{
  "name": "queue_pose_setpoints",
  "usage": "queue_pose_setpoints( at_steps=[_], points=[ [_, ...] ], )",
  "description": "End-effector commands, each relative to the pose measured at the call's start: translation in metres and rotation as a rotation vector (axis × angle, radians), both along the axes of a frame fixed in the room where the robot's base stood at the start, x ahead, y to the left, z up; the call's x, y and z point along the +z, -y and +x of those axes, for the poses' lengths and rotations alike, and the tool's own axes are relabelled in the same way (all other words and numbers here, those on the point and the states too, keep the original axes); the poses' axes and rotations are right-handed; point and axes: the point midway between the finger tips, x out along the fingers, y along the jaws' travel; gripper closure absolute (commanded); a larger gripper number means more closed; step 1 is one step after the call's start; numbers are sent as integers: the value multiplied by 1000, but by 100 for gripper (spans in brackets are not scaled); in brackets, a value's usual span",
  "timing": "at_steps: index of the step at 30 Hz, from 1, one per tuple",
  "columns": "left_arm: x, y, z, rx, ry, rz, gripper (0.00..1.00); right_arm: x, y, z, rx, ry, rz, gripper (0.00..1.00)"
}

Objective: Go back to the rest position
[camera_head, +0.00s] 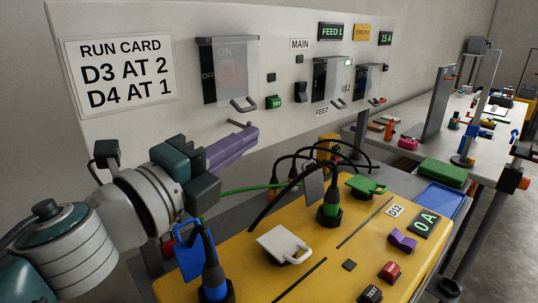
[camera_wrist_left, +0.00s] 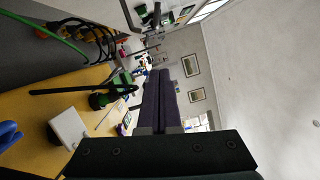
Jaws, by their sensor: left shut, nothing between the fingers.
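My left gripper (camera_head: 232,148) comes in from the left in the head view, with purple fingers closed together and nothing between them. It is in the air in front of the white panel (camera_head: 293,75), above and behind the yellow bench box (camera_head: 330,262). In the left wrist view its fingers (camera_wrist_left: 160,88) lie side by side, shut. The fingertips are close to a lever handle (camera_head: 238,123) low on the panel; I cannot tell whether they touch. My right gripper is not in view.
The yellow box carries a black plug with green (camera_head: 329,208), a blue-ringed plug (camera_head: 214,280), a white cover (camera_head: 284,244) and looping black cables. A green cable passes near my left gripper. A second table (camera_head: 420,152) with small items stands at the right.

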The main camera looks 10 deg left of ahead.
Motion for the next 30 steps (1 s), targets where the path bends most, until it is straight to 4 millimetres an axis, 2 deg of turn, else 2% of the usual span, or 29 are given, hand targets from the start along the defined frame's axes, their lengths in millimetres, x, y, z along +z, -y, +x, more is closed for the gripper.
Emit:
queue_pose_setpoints(
  at_steps=[1,6,14,17,20,22,24,26,30],
  points=[
    [-1,-4,-11,-2,-3,2,100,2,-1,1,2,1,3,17],
    [-3,-15,-39,-2,-2,1,100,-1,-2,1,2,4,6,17],
    [3,-28,-55,38,-15,-47,100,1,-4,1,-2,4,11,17],
    [14,-50,-57,167,-72,-196,100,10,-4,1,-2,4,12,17],
    [16,-85,-68,379,-200,-450,100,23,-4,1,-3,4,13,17],
    [5,-107,-87,548,-335,-652,100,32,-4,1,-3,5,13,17],
    [-14,-119,-113,703,-491,-832,100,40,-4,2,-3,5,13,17],
    [-30,-120,-140,821,-627,-958,100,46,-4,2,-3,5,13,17],
    [-55,-102,-206,1042,-946,-1159,100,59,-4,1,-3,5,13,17]
  ],
)
